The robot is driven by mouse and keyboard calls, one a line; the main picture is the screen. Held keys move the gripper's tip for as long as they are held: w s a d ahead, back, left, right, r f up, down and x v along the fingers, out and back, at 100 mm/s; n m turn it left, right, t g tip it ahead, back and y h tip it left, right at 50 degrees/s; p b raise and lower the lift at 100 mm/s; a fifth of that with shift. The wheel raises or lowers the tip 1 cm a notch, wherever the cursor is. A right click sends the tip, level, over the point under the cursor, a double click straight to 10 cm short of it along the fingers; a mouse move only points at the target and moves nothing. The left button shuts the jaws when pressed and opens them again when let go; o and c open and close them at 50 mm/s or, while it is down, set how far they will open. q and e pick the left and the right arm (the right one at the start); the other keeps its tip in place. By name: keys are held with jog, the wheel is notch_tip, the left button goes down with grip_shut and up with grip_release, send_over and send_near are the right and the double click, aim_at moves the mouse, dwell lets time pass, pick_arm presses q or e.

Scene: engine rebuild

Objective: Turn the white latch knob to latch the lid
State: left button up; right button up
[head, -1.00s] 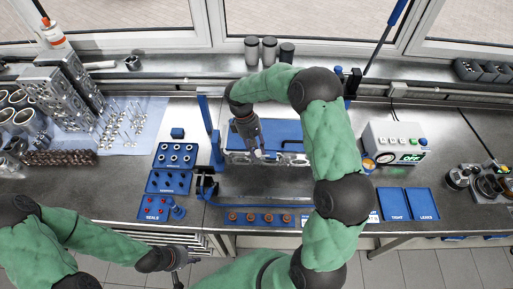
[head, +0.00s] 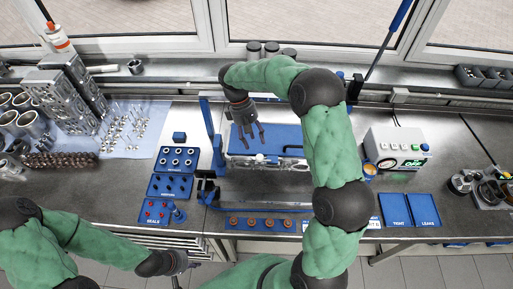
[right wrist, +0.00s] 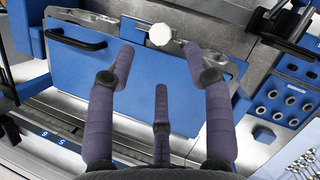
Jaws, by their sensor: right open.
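The white latch knob (right wrist: 159,35) shows in the right wrist view at the edge of the blue lid (right wrist: 85,72), beyond my fingertips. In the head view the knob (head: 260,158) is a small white spot at the near edge of the blue lid (head: 283,136). The lid lies flat. My right gripper (head: 253,143) is open and empty, over the lid with its fingers apart, behind the knob and clear of it. It also shows open in the right wrist view (right wrist: 159,62). My left gripper (head: 183,263) is low at the bottom left, too small to read.
Blue trays of seals and small parts (head: 168,186) stand left of the lid. A white tester box (head: 397,147) and two blue bins (head: 410,208) are at the right. A blue strip with copper-coloured parts (head: 268,222) lies at the front edge.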

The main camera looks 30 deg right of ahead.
jog(key=v, duration=0.4)
jog(key=shift+w+r, duration=0.1)
jog(key=shift+r, duration=0.2)
dwell(0.3)
